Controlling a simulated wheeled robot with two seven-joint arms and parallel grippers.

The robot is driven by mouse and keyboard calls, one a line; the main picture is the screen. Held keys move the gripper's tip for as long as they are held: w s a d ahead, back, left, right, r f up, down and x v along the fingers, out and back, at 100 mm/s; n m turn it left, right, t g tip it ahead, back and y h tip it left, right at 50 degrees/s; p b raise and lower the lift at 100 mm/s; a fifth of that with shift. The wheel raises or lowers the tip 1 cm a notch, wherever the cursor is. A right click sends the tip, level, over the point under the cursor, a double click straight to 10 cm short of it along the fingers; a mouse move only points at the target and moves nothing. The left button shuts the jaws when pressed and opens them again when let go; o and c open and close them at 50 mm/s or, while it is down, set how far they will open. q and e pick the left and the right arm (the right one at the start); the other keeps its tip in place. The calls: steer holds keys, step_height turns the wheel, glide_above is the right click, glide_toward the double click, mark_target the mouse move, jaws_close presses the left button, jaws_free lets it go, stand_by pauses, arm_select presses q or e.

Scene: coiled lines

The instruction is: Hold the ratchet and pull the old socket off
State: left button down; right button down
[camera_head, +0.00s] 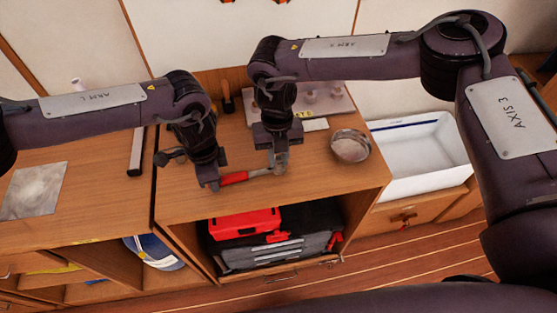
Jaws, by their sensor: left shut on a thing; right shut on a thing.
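The ratchet (236,178) has a red handle and lies level just over or on the wooden bench top; I cannot tell which. My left gripper (213,184) is shut on the ratchet near the left end of its red handle. My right gripper (280,167) points down and is shut at the ratchet's right, metal end. The grey socket (281,160) shows between its fingers, partly hidden by them. I cannot tell whether socket and ratchet head are apart.
A round metal bowl (350,146) stands right of my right gripper. A grey block with several knobs (318,100) is behind. A white bin (422,155) is at the right. An open shelf below holds a red toolbox (243,225). The bench's front edge is close.

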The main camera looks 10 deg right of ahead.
steer(key=shift+r, duration=0.45)
steer(key=shift+r, duration=0.45)
steer(key=shift+w, duration=0.1)
steer(key=shift+r, duration=1.8)
arm_select(q)
steer(key=c, duration=1.1)
jaws_free()
steer(key=shift+c, duration=0.2)
steer(key=shift+r, duration=0.1)
